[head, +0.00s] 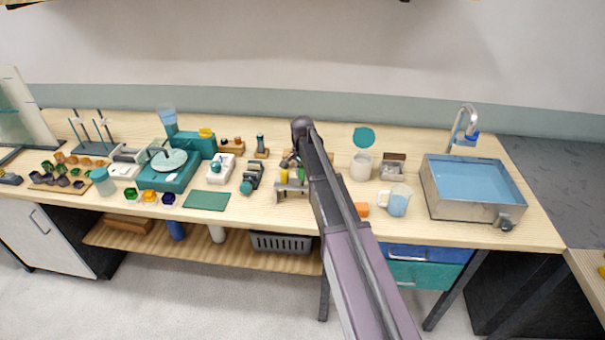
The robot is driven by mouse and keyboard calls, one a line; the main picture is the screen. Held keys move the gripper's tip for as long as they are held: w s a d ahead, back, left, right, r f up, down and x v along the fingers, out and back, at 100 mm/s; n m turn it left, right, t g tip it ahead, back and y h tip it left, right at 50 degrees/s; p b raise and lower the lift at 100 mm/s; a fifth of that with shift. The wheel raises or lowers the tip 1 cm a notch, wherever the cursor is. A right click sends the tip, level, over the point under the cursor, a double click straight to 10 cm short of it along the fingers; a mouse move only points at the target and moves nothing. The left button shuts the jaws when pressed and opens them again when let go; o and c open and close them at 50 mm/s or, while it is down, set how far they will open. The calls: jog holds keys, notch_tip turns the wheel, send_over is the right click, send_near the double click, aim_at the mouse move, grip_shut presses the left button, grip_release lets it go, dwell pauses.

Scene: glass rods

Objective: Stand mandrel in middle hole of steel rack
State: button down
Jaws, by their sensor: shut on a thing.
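My gripper (290,160) shows as a small dark shape just left of my own arm, low over the bench. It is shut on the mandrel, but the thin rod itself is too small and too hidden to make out. The steel rack (281,187) is a small grey stand directly below and in front of the gripper. My arm hides the rack's right side. A yellow piece shows at the rack's left part. Its holes, and whether the mandrel touches the rack, cannot be told from here.
Left of the rack stand a dark device (252,176) and a green mat (207,200). The front bench strip is mostly clear.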

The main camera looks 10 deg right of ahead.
jog(key=shift+f+b, duration=0.9)
jog(key=shift+f, duration=0.1)
jog(key=shift+f, duration=0.1)
jog(key=shift+c, duration=1.6)
grip_release()
jog(key=shift+r, duration=0.25)
